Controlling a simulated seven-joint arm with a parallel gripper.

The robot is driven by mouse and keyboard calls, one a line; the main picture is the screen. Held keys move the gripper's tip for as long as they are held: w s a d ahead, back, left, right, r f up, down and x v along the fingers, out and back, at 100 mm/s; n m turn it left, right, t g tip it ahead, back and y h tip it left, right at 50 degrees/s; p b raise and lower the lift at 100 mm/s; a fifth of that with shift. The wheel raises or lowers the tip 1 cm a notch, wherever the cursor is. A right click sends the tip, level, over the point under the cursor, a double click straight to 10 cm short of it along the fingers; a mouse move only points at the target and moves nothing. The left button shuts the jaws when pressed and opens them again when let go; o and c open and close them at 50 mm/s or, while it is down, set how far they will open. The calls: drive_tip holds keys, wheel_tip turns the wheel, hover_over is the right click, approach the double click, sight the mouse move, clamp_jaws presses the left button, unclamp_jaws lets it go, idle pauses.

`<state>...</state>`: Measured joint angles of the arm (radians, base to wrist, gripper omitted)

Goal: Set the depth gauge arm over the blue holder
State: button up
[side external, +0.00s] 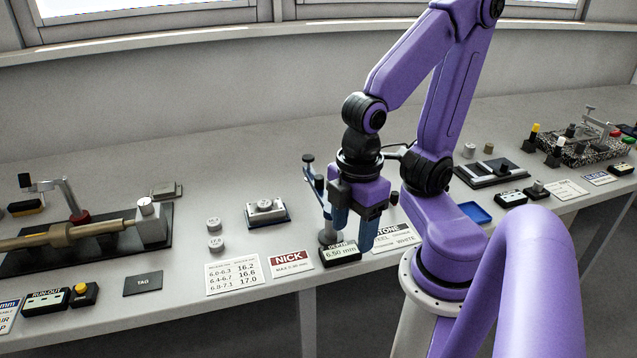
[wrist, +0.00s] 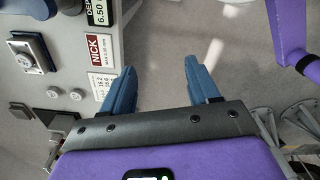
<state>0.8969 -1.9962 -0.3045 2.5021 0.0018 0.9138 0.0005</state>
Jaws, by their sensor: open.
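A small holder with a dark blue base (side external: 281,221) sits left of the gauge, bearing a pale block with a round knob. It is also in the wrist view (wrist: 43,47). My gripper (side external: 353,236) points down beside the gauge, blue fingers apart. In the wrist view its fingers (wrist: 160,68) have nothing between them.
The red NICK card (side external: 291,260), a number card (side external: 234,275) and two grey discs (side external: 215,234) lie left of the gauge. A long shaft fixture (side external: 75,235) stands farther left. A blue tray (side external: 475,213) lies to the right. The bench behind the holder is clear.

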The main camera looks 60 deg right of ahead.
drive_tip(key=w+d+r+m, duration=0.2)
drive_tip(key=w+m, duration=0.1)
drive_tip(key=w, duration=0.3)
wheel_tip(320, 180, up, 7)
drive_tip(key=m, duration=1)
hover_over(319, 177)
wheel_tip(319, 177, down, 17)
drive_tip(key=shift+f, duration=0.1)
clamp_jaws()
